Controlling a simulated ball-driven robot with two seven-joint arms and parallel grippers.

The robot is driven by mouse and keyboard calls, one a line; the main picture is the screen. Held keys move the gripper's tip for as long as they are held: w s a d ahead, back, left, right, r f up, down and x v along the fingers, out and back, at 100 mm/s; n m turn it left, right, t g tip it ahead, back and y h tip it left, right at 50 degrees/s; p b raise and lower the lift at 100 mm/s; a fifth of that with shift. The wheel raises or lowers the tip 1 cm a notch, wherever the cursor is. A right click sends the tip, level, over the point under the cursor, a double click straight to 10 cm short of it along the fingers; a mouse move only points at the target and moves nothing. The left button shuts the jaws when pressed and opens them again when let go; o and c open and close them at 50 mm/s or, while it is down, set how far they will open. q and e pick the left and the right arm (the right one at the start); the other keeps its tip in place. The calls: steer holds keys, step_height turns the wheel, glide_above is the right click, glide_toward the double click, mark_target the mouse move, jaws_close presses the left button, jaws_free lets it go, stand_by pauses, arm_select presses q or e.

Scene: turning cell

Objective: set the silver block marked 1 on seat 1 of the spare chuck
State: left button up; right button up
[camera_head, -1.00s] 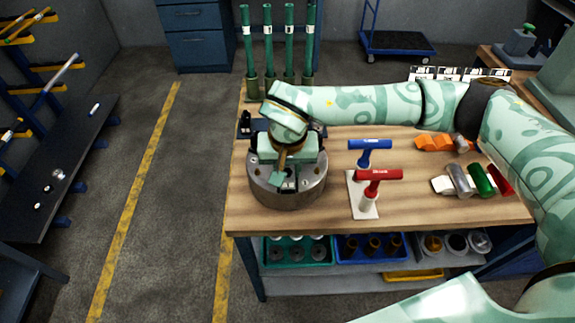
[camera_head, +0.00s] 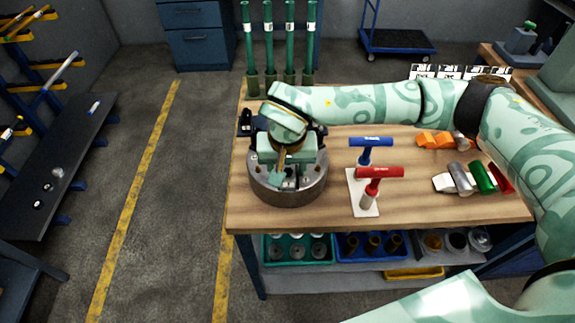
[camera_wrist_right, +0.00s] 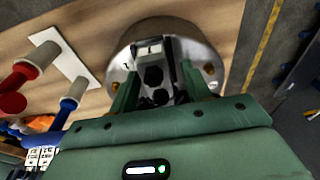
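The spare chuck (camera_head: 290,197) is a round grey metal disc at the left of the workbench. My right gripper (camera_head: 281,172) is over it, pointing down. In the right wrist view the silver block marked 1 (camera_wrist_right: 152,50) sits at the chuck (camera_wrist_right: 118,73), its number facing up and two dark holes below the number. The fingers of my right gripper (camera_wrist_right: 158,80) stand on both sides of the block, with a narrow dark gap at the right finger, so it looks open. The block's underside and its contact with the seat are hidden. My left gripper is not in view.
A blue-handled tool (camera_head: 369,145) and a red-handled tool (camera_head: 380,175) stand on a white plate right of the chuck. Orange, silver, green and red pieces lie farther right. Green rods (camera_head: 268,45) stand behind. Bins sit on the lower shelf.

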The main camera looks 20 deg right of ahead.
steer(key=shift+s+d+f, duration=0.1)
steer(key=shift+d+f, duration=0.05)
steer(key=shift+d, duration=0.05)
step_height(320, 180, up, 16)
steer(key=s+p, duration=0.2)
steer(key=shift+a+r, duration=0.2)
steer(key=shift+a, duration=0.25)
steer(key=shift+s, duration=0.15)
